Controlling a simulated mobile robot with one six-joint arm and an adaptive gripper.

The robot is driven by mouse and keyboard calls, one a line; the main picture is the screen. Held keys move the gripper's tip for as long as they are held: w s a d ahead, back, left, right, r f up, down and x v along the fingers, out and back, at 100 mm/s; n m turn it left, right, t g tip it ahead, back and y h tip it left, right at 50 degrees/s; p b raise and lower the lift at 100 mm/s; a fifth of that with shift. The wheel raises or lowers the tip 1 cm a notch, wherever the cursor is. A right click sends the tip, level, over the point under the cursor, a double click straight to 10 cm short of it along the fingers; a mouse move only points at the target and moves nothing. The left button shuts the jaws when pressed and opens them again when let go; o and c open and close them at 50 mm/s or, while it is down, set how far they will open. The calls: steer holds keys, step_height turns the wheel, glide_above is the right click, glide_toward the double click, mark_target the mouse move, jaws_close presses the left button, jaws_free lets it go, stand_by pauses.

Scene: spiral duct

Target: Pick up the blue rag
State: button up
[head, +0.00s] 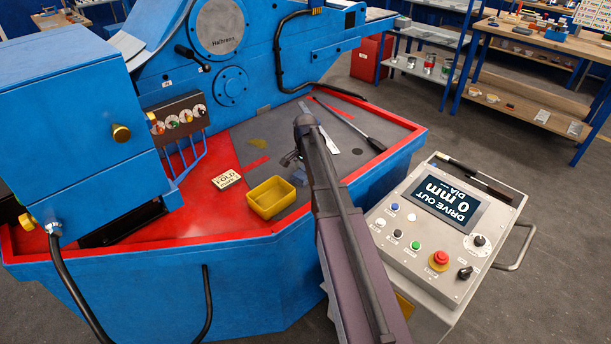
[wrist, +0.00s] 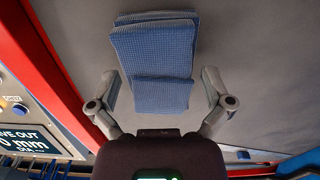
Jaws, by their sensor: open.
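The blue rag (wrist: 155,50) lies folded on the grey top of the machine's table in the wrist view. It has a waffle-like weave and a shorter folded layer at its near end. My gripper (wrist: 161,80) is open and empty, with one finger on each side of the rag's near part. A gap shows between each finger and the rag.
The table's red rim (head: 408,135) borders the control panel (head: 440,235) at right. The blue machine (head: 75,130) rises at left.

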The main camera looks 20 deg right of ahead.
steer(key=c, duration=0.9)
steer(key=shift+r, duration=0.1)
step_height(320, 180, up, 10)
steer(key=p, duration=1)
stand_by(0.4)
